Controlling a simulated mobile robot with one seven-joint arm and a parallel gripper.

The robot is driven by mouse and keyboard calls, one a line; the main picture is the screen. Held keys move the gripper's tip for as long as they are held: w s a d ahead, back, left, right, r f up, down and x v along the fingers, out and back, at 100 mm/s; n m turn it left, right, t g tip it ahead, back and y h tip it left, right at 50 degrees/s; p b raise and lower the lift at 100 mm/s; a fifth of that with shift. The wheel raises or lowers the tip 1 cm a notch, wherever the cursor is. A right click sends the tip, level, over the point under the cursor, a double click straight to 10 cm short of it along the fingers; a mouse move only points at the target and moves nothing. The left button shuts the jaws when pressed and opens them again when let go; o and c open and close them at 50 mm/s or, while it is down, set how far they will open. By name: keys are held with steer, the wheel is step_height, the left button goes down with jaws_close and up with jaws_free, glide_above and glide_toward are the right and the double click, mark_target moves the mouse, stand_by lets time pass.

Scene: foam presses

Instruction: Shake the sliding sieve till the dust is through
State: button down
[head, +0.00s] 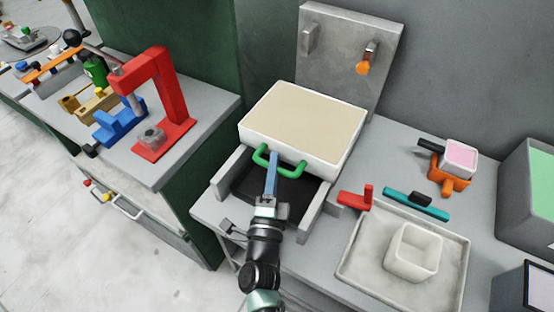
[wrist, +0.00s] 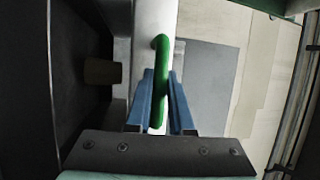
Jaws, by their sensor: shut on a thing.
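The sliding sieve (head: 303,118) is a white box with a flat beige top surface, set between grey side rails on the bench. A green handle (head: 288,169) is on its front side. My gripper (head: 272,160) reaches the handle from the front, its blue fingers at the handle's middle. In the wrist view the fingers of my gripper (wrist: 161,88) stand on both sides of the green handle (wrist: 161,60) and are shut on it. Whether any dust has gone through is hidden; below the sieve only a dark bed (head: 300,192) shows.
A grey upright panel (head: 340,65) with an orange-tipped lever (head: 364,64) stands behind the sieve. To the right are a shallow tray (head: 358,262) holding a white square cup (head: 411,252), a red piece (head: 356,196) and a teal bar (head: 415,203). A red press (head: 170,100) stands on the left bench.

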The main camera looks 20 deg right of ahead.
steer(key=s+a+p, duration=0.1)
steer(key=s+a, duration=0.3)
steer(key=a, duration=0.1)
steer(key=shift+a+p, duration=0.2)
steer(key=shift+p, duration=0.2)
steer(key=c, duration=0.8)
jaws_free()
steer(key=shift+s, duration=0.1)
steer(key=b+v, duration=0.2)
steer(key=v, duration=1.1)
